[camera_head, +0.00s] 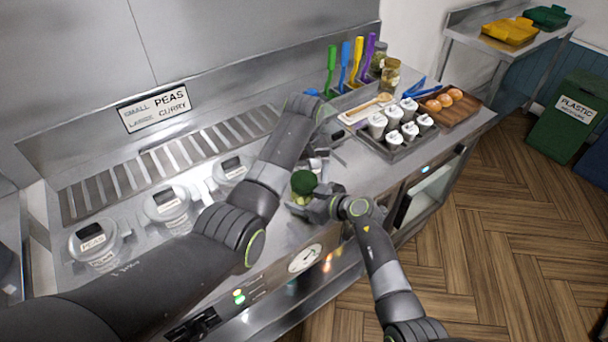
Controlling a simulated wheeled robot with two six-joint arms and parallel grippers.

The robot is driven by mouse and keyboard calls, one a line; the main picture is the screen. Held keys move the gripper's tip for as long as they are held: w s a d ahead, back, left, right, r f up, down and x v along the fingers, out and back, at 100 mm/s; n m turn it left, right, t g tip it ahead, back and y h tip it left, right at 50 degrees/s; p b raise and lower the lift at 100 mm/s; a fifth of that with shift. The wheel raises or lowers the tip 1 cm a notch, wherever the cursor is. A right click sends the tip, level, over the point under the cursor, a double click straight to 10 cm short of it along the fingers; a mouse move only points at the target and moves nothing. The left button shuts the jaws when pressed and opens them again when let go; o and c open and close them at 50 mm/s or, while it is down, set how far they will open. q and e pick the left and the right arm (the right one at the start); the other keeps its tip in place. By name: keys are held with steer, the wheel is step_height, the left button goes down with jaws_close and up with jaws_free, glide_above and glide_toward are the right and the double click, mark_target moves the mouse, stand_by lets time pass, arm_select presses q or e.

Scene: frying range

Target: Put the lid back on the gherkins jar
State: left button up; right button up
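A small jar (301,198) with yellow-green contents and a dark green top (304,182) stands on the steel counter, partly hidden by my grippers. It looks like the gherkins jar, but I cannot read a label. I cannot tell whether the green top is a seated lid. My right gripper (306,208) is low beside this jar, with its fingers at the jar's side; whether they grip it is unclear. My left gripper (335,144) is just behind and above the jar, its fingers apart, with nothing visible held.
Several lidded tubs (168,205) line the left. A tray of white-lidded cups (394,139), a wooden board with round brown items (443,101), two jars at the back (390,76) and colourful upright utensils (345,62) crowd the right. Little counter is free around my grippers.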

arm_select(q)
steer(key=shift+r, duration=2.25)
steer(key=shift+c, duration=0.3)
steer(key=shift+r+n, duration=0.75)
steer(key=shift+n, duration=0.25)
steer(key=shift+r+n, duration=1.05)
steer(key=shift+n, duration=0.55)
steer(key=shift+f, duration=0.15)
steer(key=shift+f, duration=3.9)
steer(key=shift+c, duration=0.5)
